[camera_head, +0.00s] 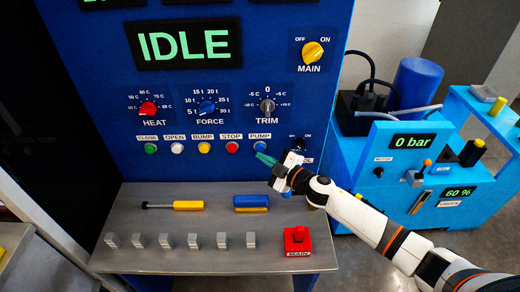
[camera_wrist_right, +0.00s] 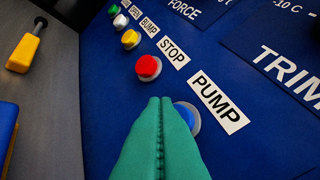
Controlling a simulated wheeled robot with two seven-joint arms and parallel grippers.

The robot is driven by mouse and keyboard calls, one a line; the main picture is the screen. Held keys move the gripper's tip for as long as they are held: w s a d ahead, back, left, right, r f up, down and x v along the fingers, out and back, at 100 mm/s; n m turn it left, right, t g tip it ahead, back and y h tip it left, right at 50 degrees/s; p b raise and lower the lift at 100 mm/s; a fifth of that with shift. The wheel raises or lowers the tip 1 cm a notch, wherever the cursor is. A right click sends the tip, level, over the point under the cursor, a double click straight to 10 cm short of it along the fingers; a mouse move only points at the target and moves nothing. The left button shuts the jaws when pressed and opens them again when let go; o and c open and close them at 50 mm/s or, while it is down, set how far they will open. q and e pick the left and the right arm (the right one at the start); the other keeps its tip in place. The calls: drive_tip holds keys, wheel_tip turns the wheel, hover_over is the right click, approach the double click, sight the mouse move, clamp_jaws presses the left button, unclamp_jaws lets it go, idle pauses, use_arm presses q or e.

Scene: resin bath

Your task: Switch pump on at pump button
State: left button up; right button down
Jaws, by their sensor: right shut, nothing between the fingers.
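The pump button (camera_head: 260,146) is a blue round button in a pale ring, under the white PUMP label on the blue panel. It is the rightmost of a row of coloured buttons. In the right wrist view the pump button (camera_wrist_right: 187,116) is partly hidden behind my green fingertips. My right gripper (camera_head: 264,158) is shut and empty, with its tips just below the button in the head view. In the right wrist view the closed fingers (camera_wrist_right: 160,105) overlap the button's left side. I cannot tell whether they touch it. My left gripper is not in view.
The red stop button (camera_head: 232,147) sits just left of the pump button. A display (camera_head: 184,44) reads IDLE. Below, a grey shelf (camera_head: 170,225) holds a yellow-handled tool (camera_head: 187,205), a blue-and-yellow block (camera_head: 251,203) and a red MAIN switch (camera_head: 297,240). A blue machine (camera_head: 400,170) showing 0 bar stands right.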

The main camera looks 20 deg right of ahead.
drive_tip(key=shift+w, duration=0.1)
idle(0.5)
drive_tip(key=shift+w+d, duration=0.1)
drive_tip(key=shift+w, duration=0.2)
drive_tip(key=shift+w+d, duration=0.2)
drive_tip(key=shift+w, duration=0.3)
idle(0.7)
drive_tip(key=shift+s+r, duration=0.1)
drive_tip(key=shift+s, duration=0.05)
drive_tip(key=shift+s+a+p, duration=0.25)
drive_tip(key=shift+s+p, duration=0.1)
drive_tip(key=shift+s, duration=0.4)
drive_tip(key=shift+s+a+p, duration=0.25)
drive_tip(key=shift+s, duration=0.55)
drive_tip(key=shift+s+a+p, duration=0.2)
drive_tip(key=shift+s+p, duration=0.05)
drive_tip(key=shift+s, duration=0.55)
drive_tip(key=shift+s+a+p, duration=0.25)
drive_tip(key=shift+s, duration=0.55)
